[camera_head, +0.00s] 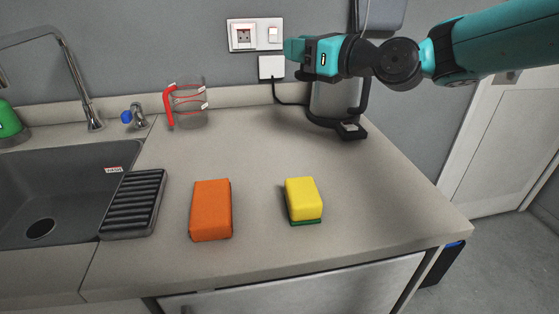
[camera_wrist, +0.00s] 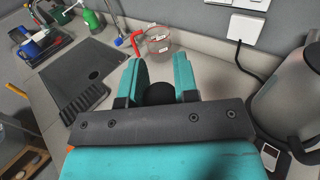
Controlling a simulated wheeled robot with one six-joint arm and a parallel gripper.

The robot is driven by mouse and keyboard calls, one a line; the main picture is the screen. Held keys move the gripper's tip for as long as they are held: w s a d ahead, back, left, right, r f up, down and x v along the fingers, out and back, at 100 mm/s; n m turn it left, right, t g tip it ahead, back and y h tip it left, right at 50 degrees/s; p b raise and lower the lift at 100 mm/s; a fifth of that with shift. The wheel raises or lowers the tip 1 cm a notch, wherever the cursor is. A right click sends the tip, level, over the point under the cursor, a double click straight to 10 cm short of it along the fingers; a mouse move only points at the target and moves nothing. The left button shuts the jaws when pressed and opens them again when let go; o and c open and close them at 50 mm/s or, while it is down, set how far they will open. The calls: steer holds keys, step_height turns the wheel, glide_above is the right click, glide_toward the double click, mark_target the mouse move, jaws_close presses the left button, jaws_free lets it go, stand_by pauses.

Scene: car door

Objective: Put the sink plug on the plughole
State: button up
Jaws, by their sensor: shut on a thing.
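My gripper (camera_head: 296,51) is raised high above the back of the counter, in front of the wall sockets. In the wrist view my gripper (camera_wrist: 160,82) has its teal fingers around a dark round thing, which looks like the sink plug (camera_wrist: 159,93); its lower part is hidden by the gripper body. In the head view the plug cannot be made out. The plughole (camera_head: 40,229) is a dark round opening in the floor of the grey sink (camera_head: 75,165), at far left, well away from my gripper. The sink (camera_wrist: 72,72) also shows left of my fingers in the wrist view.
A ribbed drainer (camera_head: 133,203) lies at the sink's right edge. An orange block (camera_head: 211,210) and a yellow sponge (camera_head: 303,197) lie on the counter (camera_head: 260,255). A tap (camera_head: 90,80), a red-handled jug (camera_head: 190,110) and a kettle (camera_head: 335,98) stand at the back.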

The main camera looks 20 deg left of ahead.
step_height(320, 180, down, 19)
steer(key=shift+r+b, duration=0.1)
steer(key=shift+b, duration=1.05)
steer(key=o, duration=0.9)
steer(key=shift+f, duration=0.2)
steer(key=shift+r, duration=0.25)
steer(key=b+v, duration=0.1)
steer(key=v, duration=1)
steer(key=shift+s+d+f+b, duration=0.1)
steer(key=shift+d+f+b, duration=0.05)
steer(key=shift+d+b, duration=0.2)
steer(key=shift+s+d, duration=0.1)
steer(key=shift+s, duration=0.1)
